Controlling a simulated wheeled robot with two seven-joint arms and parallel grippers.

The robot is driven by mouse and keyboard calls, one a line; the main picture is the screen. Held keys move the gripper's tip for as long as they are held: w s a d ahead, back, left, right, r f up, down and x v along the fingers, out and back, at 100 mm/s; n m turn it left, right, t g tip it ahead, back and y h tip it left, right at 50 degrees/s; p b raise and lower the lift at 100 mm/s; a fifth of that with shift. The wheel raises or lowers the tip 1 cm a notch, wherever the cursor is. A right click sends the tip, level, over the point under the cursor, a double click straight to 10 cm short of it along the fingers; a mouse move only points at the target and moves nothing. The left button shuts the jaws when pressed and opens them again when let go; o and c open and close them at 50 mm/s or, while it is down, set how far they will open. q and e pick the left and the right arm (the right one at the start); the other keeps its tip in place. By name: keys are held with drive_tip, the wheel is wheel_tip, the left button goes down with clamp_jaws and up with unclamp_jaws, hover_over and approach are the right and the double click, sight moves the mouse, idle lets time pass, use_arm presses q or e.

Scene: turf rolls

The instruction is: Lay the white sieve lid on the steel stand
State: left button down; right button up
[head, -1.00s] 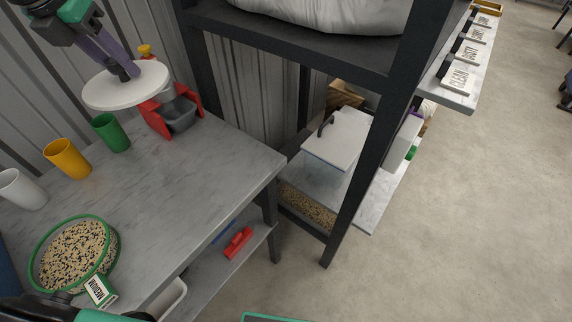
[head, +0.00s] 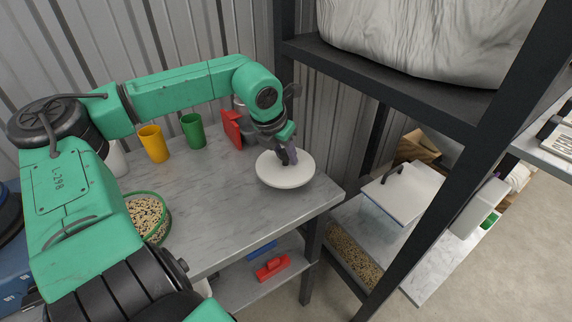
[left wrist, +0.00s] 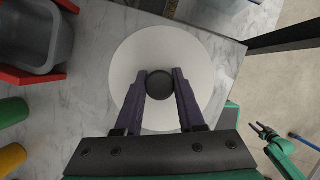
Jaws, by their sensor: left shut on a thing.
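The white sieve lid (head: 286,175) is a round disc with a dark knob (left wrist: 159,85) at its centre. My left gripper (head: 290,158) is shut on this knob, with a finger on each side of it in the left wrist view (left wrist: 160,86). The lid is level over the right part of the grey marbled bench; I cannot tell whether it touches anything below. I cannot make out the steel stand; the lid hides the area under it. My right gripper (left wrist: 262,130) shows small at the right of the left wrist view, too small to read its jaws.
A green-rimmed sieve of grain (head: 148,216), an orange cup (head: 153,144), a green cup (head: 193,131) and a red-and-grey holder (head: 233,128) stand on the bench (head: 225,200). A dark shelf post (head: 440,160) rises at the right. Bare bench lies in front of the lid.

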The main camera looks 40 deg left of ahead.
sight(285, 164)
use_arm(q)
wheel_tip(285, 164, down, 4)
drive_tip(key=shift+r, duration=0.15)
drive_tip(key=c, duration=0.5)
unclamp_jaws()
drive_tip(key=shift+r, duration=0.15)
drive_tip(key=b+v, duration=0.1)
drive_tip(key=v, duration=1)
drive_tip(key=shift+s+r+b, duration=0.15)
drive_tip(key=shift+r+b, duration=0.2)
drive_tip(key=shift+r, duration=0.05)
